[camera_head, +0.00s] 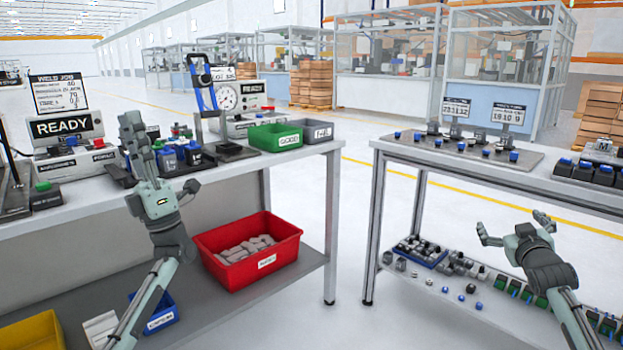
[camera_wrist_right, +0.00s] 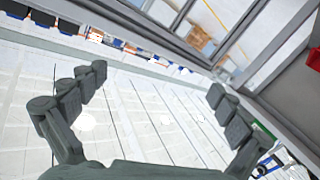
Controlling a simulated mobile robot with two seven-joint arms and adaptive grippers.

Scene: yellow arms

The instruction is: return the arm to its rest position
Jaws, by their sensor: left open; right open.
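My left gripper (camera_head: 137,140) is raised in front of the left bench, its fingers pointing up and nothing seen between them. My right gripper (camera_head: 513,230) is in front of the right bench, over its lower shelf in the head view. Its fingers are spread and empty. In the right wrist view the right gripper (camera_wrist_right: 155,90) shows its two fingers wide apart, with only pale floor between them. The arms enter the head view from the bottom, left and right; the rest of each arm is out of view.
The left bench (camera_head: 230,172) carries a READY display (camera_head: 65,128), a green bin (camera_head: 275,137) and a grey bin (camera_head: 317,131). A red bin (camera_head: 248,250) sits on its lower shelf. The right bench (camera_head: 560,178) holds small parts. Clear floor (camera_head: 345,215) lies between the benches.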

